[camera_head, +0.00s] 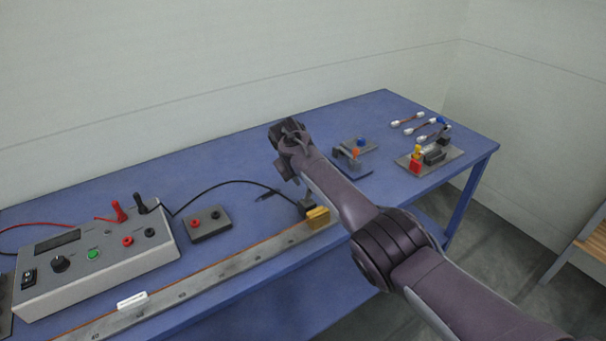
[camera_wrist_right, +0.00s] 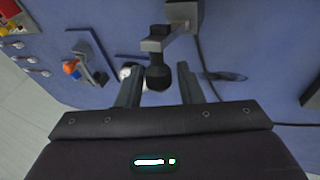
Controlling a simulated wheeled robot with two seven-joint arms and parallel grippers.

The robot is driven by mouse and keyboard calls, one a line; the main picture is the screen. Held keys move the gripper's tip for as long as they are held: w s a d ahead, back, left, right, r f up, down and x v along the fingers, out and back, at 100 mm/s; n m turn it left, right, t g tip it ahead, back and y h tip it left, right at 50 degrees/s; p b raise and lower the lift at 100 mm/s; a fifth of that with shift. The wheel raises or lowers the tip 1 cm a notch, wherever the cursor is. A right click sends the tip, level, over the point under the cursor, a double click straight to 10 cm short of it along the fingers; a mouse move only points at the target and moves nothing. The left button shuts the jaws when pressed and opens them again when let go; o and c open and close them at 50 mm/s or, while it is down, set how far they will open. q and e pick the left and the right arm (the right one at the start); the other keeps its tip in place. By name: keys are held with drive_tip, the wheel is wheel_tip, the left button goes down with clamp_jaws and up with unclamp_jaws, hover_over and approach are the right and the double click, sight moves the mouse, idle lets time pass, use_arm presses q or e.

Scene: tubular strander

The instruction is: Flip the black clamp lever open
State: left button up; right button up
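In the right wrist view, a black knob-ended lever (camera_wrist_right: 158,76) hangs from a dark bracket joined to a grey block (camera_wrist_right: 186,12). I take it to be the clamp lever. My right gripper (camera_wrist_right: 160,68) is open, with one finger on each side of the knob and a visible gap on both sides. I cannot tell how deep the knob sits between the fingers. In the head view my right gripper (camera_head: 284,150) is over the back middle of the table, and I cannot make out the lever there. My left gripper is not in view.
The blue table (camera_head: 230,165) also holds a grey power unit (camera_head: 95,262), a socket block (camera_head: 208,224), a long rail (camera_head: 220,272) with a brass block (camera_head: 318,217), an orange-tipped fixture (camera_head: 352,157), and a red-and-yellow fixture (camera_head: 430,158). A black cable (camera_head: 222,184) runs behind the rail.

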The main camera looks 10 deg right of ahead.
drive_tip(key=shift+o, duration=0.6)
drive_tip(key=shift+s+a+r, duration=0.1)
drive_tip(key=shift+a+r, duration=0.05)
drive_tip(key=shift+r, duration=0.4)
drive_tip(key=v, duration=0.6)
drive_tip(key=shift+r+b, duration=0.2)
drive_tip(key=shift+b, duration=0.25)
drive_tip(key=shift+s+a, duration=0.1)
drive_tip(key=shift+s, duration=0.05)
